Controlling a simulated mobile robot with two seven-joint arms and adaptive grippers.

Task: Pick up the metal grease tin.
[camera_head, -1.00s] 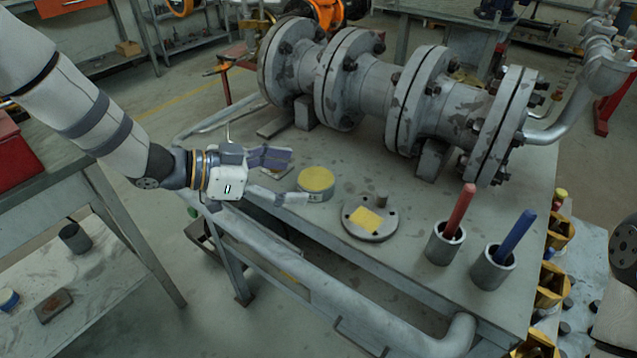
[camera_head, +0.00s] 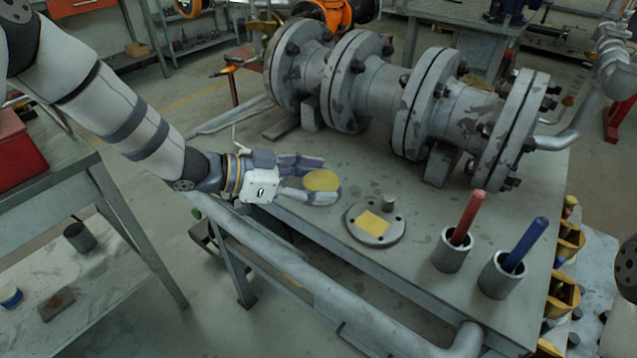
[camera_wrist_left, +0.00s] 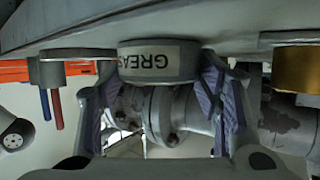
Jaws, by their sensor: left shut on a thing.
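In the left wrist view the left gripper (camera_wrist_left: 160,75) is shut on the tin's sides. The tin looks upright and at bench level; I see no clear gap under it. My right gripper is not in view.
A round flange plate (camera_head: 376,223) with a yellow patch lies right of the tin. Two grey cups hold a red handle (camera_head: 467,217) and a blue handle (camera_head: 525,243). The large flanged valve pipe (camera_head: 400,100) stands behind. Bare bench top (camera_head: 300,150) lies between.

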